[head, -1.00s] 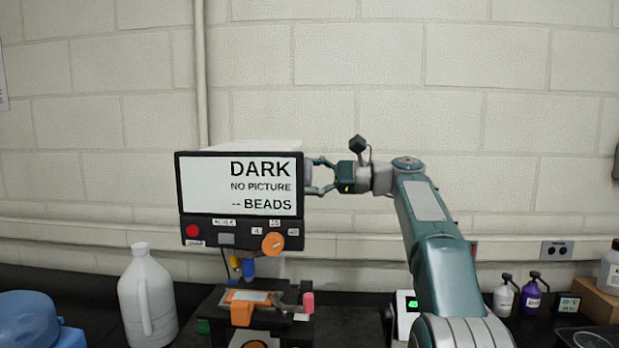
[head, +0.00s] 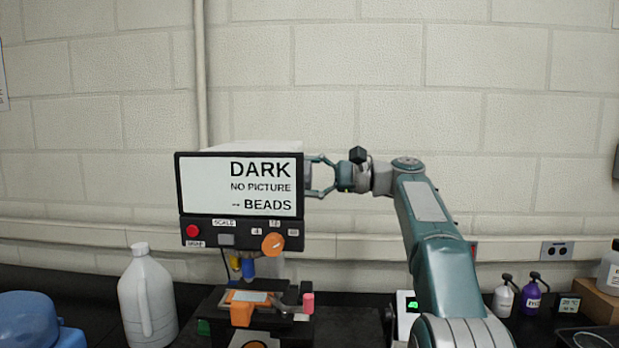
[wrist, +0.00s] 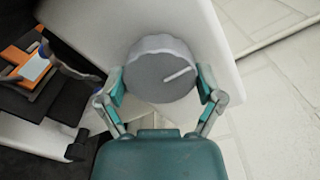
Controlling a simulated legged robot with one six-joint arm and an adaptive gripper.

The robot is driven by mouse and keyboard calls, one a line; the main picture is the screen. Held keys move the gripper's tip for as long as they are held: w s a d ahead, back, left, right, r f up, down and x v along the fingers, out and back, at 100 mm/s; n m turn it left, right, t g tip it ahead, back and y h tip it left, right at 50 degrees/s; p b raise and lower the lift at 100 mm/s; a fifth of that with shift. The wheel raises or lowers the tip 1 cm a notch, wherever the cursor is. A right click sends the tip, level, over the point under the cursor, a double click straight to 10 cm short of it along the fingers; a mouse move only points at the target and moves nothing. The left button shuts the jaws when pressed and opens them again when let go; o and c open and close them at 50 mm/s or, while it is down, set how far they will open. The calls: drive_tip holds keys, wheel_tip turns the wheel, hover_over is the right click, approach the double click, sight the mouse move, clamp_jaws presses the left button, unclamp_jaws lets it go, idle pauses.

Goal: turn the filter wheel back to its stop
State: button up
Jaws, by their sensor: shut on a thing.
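The filter wheel is a grey ribbed knob (wrist: 158,62) with a pale line on its face, on the side of the white instrument housing (wrist: 100,22). In the wrist view the line slants up to the right. My gripper (wrist: 161,82) has one finger on each side of the knob and is shut on it. In the head view my gripper (head: 310,176) reaches the right side of the instrument from the right; the knob is mostly hidden there. The instrument's screen (head: 240,187) reads "DARK, NO PICTURE, -- BEADS".
An orange knob (head: 273,244) and a red button (head: 193,231) sit below the screen. The stage (head: 250,297) with an orange holder is underneath. A white jug (head: 147,300) stands at left, small pump bottles (head: 530,300) at right.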

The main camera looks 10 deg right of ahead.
drive_tip(key=o, duration=0.9)
drive_tip(key=shift+a+f, duration=0.1)
drive_tip(key=shift+c, duration=0.2)
drive_tip(key=v, duration=1.2)
drive_tip(key=shift+w, duration=0.1)
